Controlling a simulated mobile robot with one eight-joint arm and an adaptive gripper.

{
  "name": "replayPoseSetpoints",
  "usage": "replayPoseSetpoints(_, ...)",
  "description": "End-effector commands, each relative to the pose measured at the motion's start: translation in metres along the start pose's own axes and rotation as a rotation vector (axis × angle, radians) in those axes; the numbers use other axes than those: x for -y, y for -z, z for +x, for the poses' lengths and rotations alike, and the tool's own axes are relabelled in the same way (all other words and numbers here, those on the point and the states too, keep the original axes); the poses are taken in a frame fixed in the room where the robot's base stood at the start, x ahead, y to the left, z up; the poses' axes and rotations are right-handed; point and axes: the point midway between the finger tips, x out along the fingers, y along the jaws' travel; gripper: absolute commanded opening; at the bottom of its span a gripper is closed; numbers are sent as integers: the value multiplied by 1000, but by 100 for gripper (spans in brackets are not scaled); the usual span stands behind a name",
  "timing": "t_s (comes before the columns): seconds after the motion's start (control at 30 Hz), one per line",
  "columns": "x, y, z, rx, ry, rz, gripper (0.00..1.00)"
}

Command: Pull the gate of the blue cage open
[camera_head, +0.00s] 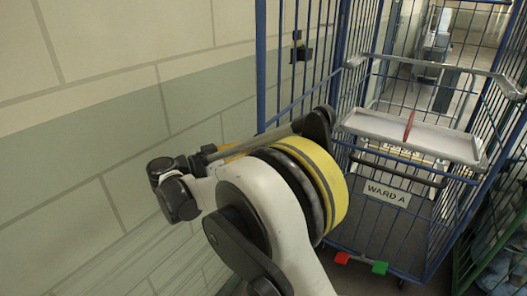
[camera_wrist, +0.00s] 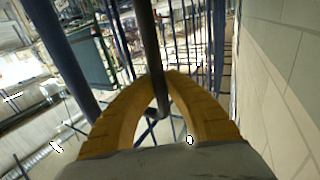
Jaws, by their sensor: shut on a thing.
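The blue cage (camera_head: 377,50) stands right of centre in the head view, with blue posts and wire mesh. A blue mesh panel with a dark latch (camera_head: 301,52) stands at its left; it looks like the gate, but its hinge side is unclear. My arm covers its lower part. In the wrist view, my gripper (camera_wrist: 170,78) has its yellow fingers closed around a dark upright bar (camera_wrist: 147,35), which looks like a handle. A thick blue post (camera_wrist: 62,58) runs beside it.
Red (camera_head: 342,258) and green (camera_head: 379,267) pedals sit low.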

Motion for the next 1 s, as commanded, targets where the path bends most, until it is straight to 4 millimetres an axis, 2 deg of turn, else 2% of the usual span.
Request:
replayPoseSetpoints(0.43,1,1,-4,-1,-1,0,0)
replayPoseSetpoints(0.5,1,1,-4,-1,-1,0,25)
replayPoseSetpoints(0.53,1,1,-4,-1,0,0,34)
replayPoseSetpoints(0.57,2,1,-4,-1,0,0,38)
replayPoseSetpoints(0.87,2,0,-3,-1,-1,0,38)
replayPoseSetpoints(1.0,2,0,-17,-1,0,0,38)
